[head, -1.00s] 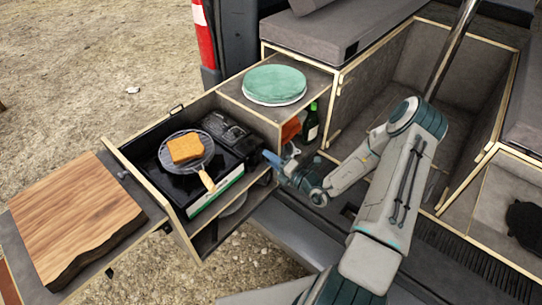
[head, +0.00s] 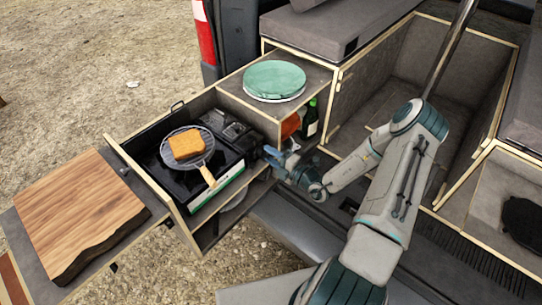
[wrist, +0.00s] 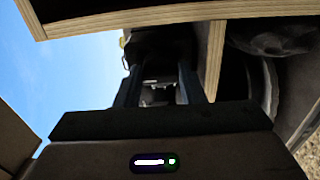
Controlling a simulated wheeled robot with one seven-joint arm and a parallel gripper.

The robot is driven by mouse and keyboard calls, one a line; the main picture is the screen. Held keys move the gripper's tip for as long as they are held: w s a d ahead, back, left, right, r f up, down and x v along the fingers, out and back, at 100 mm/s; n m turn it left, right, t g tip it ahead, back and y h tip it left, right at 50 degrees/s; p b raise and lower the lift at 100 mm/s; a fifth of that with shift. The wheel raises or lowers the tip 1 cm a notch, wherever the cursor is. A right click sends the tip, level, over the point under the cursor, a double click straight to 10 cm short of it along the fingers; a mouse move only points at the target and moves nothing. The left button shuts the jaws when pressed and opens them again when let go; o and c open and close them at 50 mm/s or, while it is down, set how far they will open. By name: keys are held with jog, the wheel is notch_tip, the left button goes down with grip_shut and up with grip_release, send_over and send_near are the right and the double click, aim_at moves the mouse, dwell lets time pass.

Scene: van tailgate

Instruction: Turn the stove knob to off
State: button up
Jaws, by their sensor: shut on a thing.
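The black camping stove (head: 177,183) with a green and white front edge sits in the pulled-out drawer. A wire toasting rack (head: 206,153) with a slice of toast (head: 186,145) lies on top of it. My gripper (head: 269,155) is at the stove's right end, beside the drawer. In the wrist view my gripper (wrist: 156,96) has its two dark fingers closed around a small greyish part, seemingly the stove knob (wrist: 155,86). The knob's mark and angle cannot be made out, and in the head view the knob is hidden.
A wooden board (head: 75,220) lies on the left flap. Green plates (head: 274,80) stand on the shelf above, with a dark bottle (head: 310,120) and an orange item (head: 290,125) below. The drawer's wooden edges (head: 150,185) run close to my gripper.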

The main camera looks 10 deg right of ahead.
jog(key=o, duration=1)
jog(key=b+v, duration=0.2)
jog(key=v, duration=1.2)
jog(key=shift+b, duration=0.35)
jog(key=shift+a, duration=0.1)
jog(key=s+a+r+n+g, duration=0.55)
jog(key=n+g, duration=0.25)
jog(key=n, duration=0.5)
jog(key=s+a+r+n+g, duration=0.4)
jog(key=a+r+n+g, duration=0.25)
jog(key=n, duration=0.75)
jog(key=s+d+r+n+t+h, duration=0.1)
jog(key=s+r+n+h, duration=0.1)
jog(key=n, duration=0.4)
jog(key=s+d+r+n+t+h, duration=0.1)
jog(key=s+r+n+h, duration=0.2)
jog(key=r+n+h, duration=0.2)
jog(key=s+d+r+n+t+h, duration=0.1)
jog(key=s+r+n+h, duration=0.1)
jog(key=r+n, duration=0.4)
jog(key=shift+s+d+r+n+h, duration=0.1)
jog(key=shift+n+h, duration=0.3)
jog(key=shift+n, duration=0.4)
jog(key=shift+s+d+r+n+h, duration=0.15)
jog(key=shift+n+h, duration=0.25)
jog(key=shift+n, duration=0.4)
